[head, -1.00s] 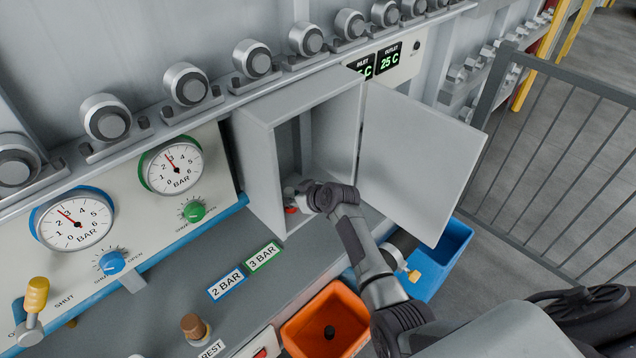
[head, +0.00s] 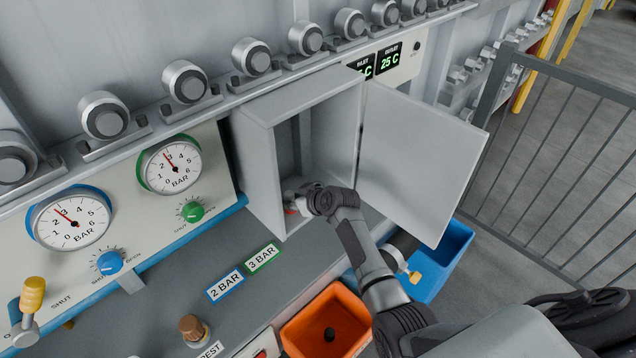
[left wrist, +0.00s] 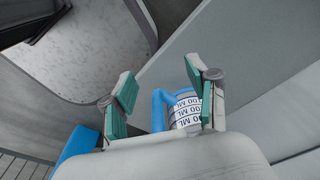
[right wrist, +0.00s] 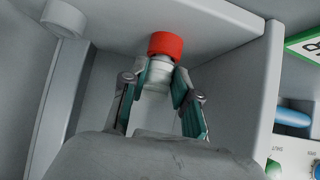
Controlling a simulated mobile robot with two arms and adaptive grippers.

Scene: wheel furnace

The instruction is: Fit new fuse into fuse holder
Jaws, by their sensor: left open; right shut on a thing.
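My right gripper (head: 296,197) reaches inside the open grey cabinet (head: 259,150). In the right wrist view its teal-padded fingers (right wrist: 160,80) are shut on a white cylinder with a red end (right wrist: 166,44), which looks like the fuse. The red end points away from the gripper, close to a grey inner surface of the cabinet. I cannot tell whether it touches or sits in a holder. No fuse holder can be made out clearly. My left gripper (left wrist: 165,105) is open and empty in the left wrist view, and is out of the head view.
The cabinet door (head: 415,160) stands open to the right. An orange bin (head: 328,325) and a blue bin (head: 445,262) stand below. A pale round cylinder (right wrist: 64,18) shows in the right wrist view. A measuring jug (left wrist: 184,110) with a blue handle lies beyond my left fingers.

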